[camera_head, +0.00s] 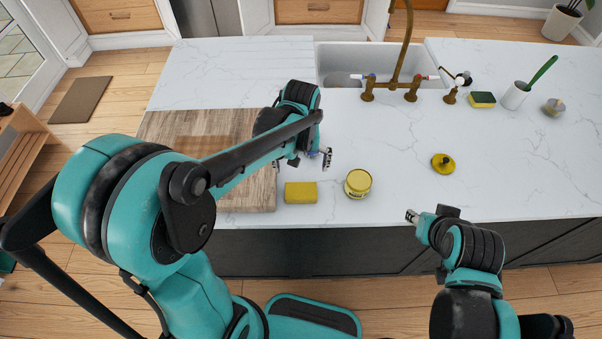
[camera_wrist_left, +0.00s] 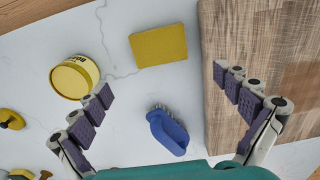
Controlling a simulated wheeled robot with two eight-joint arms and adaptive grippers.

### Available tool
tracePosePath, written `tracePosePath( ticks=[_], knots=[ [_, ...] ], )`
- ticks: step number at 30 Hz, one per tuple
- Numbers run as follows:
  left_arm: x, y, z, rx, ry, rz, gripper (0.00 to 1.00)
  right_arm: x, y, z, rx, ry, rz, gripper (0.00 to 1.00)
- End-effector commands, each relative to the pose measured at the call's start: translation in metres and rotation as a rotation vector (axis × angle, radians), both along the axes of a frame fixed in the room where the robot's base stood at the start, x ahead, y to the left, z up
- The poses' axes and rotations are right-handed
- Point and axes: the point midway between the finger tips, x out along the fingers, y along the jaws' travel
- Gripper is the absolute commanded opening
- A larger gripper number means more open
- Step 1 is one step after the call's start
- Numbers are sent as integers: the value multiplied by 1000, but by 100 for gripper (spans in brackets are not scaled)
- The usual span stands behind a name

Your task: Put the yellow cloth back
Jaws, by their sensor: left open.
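The yellow cloth (camera_head: 300,192) is a flat yellow rectangle on the white counter, near the front edge and just right of the wooden board. In the left wrist view the cloth (camera_wrist_left: 158,45) lies beyond my fingertips, near the top centre. My left gripper (camera_head: 302,162) is over the counter behind the cloth, with its fingers spread and nothing between them. In the left wrist view its fingers (camera_wrist_left: 164,85) frame a blue brush (camera_wrist_left: 168,131) lying on the counter. My right gripper (camera_head: 412,216) is at the counter's front edge, seen from above; its opening is unclear.
A yellow tin (camera_head: 358,184) stands right of the cloth, and a yellow round item (camera_head: 443,163) lies farther right. The wooden board (camera_head: 160,128) covers the left counter. Right counter is mostly clear.

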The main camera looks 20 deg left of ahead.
Motion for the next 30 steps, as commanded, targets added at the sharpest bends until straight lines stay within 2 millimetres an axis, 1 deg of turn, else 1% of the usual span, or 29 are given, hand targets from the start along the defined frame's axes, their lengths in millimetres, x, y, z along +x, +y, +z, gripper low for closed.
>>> tracePosePath(
  ticks=[1, 4, 8, 12, 15, 18, 22, 26, 30],
  knots=[
    [0, 0, 6, 0, 0, 0, 100, 0, 0, 2, 0, 0, 0, 37],
    [-2, 1, 14, -1, -9, -3, 100, 0, 0, 3, 0, 0, 0, 37],
    [-15, 7, 29, -5, -69, -29, 100, 0, 0, 3, 0, 0, 0, 37],
    [-41, 19, 52, -4, -205, -89, 100, 0, 0, 2, 0, 0, 0, 37],
    [-62, 27, 65, 7, -317, -138, 100, 0, 0, 2, 0, 0, 0, 37],
    [-81, 34, 72, 26, -424, -185, 100, 0, 0, 2, 0, 0, 0, 37],
    [-99, 41, 74, 56, -530, -233, 100, 0, 0, 2, 0, 0, 0, 37],
    [-107, 44, 74, 78, -594, -261, 100, 0, 0, 2, 0, 0, 0, 37],
    [-110, 45, 74, 87, -618, -272, 100, 0, 0, 3, 0, 0, 0, 37]
  ],
)
